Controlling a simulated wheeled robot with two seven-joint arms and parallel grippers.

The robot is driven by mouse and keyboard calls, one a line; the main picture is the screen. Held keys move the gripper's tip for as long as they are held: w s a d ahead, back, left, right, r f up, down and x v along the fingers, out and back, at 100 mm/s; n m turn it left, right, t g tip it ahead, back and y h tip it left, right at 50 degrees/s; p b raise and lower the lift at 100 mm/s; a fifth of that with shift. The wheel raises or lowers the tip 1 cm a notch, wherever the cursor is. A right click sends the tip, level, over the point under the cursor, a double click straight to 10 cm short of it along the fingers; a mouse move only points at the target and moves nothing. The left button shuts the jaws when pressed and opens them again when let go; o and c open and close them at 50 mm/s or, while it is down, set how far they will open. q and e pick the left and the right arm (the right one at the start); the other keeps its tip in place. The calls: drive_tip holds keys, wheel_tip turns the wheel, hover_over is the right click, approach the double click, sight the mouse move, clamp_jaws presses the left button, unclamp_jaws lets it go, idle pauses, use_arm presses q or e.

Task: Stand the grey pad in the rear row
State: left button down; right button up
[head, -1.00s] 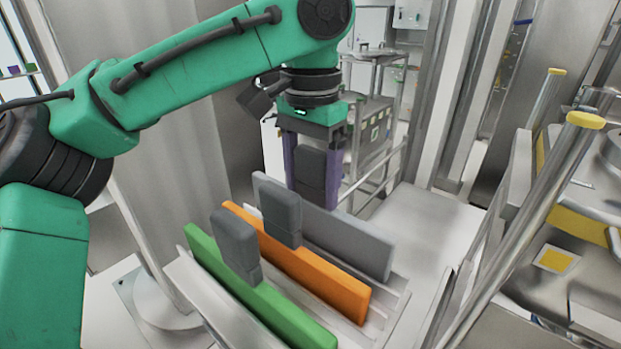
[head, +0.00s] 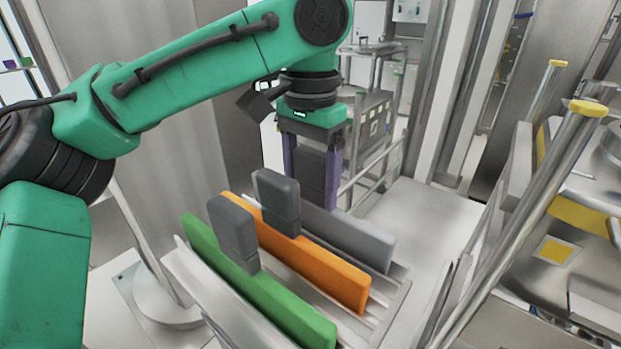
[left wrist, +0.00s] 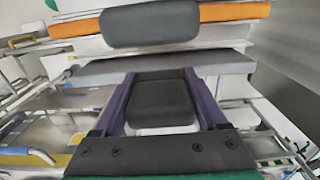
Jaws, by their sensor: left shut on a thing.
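The grey pad (head: 362,240) is a flat upright board with a dark block-shaped handle (head: 311,170). My left gripper (head: 312,188) points down with its purple fingers shut on that handle. In the left wrist view the handle (left wrist: 160,100) sits between the fingers, and the grey pad (left wrist: 92,69) spans behind it. The pad stands upright behind the orange pad, along the rear row of the metal rack (head: 398,305). Its lower edge is mostly hidden, so I cannot tell whether it rests in the slot. My right gripper is not in view.
The orange pad (head: 335,277) stands in the middle row and the green pad (head: 275,300) in the front row, each with a dark handle. A metal post (head: 150,240) rises left of the rack. Metal rails (head: 500,240) run along the right. A clear pale surface (head: 430,215) lies behind.

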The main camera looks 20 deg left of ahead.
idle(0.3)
use_arm(q)
unclamp_jaws()
wheel_tip(320, 180, up, 14)
drive_tip(key=p, duration=0.3)
drive_tip(key=shift+s+f+p, duration=0.1)
drive_tip(key=shift+f+p, duration=0.1)
drive_tip(key=shift+p, duration=0.15)
drive_tip(key=shift+d+r, duration=0.1)
drive_tip(key=shift+r, duration=0.35)
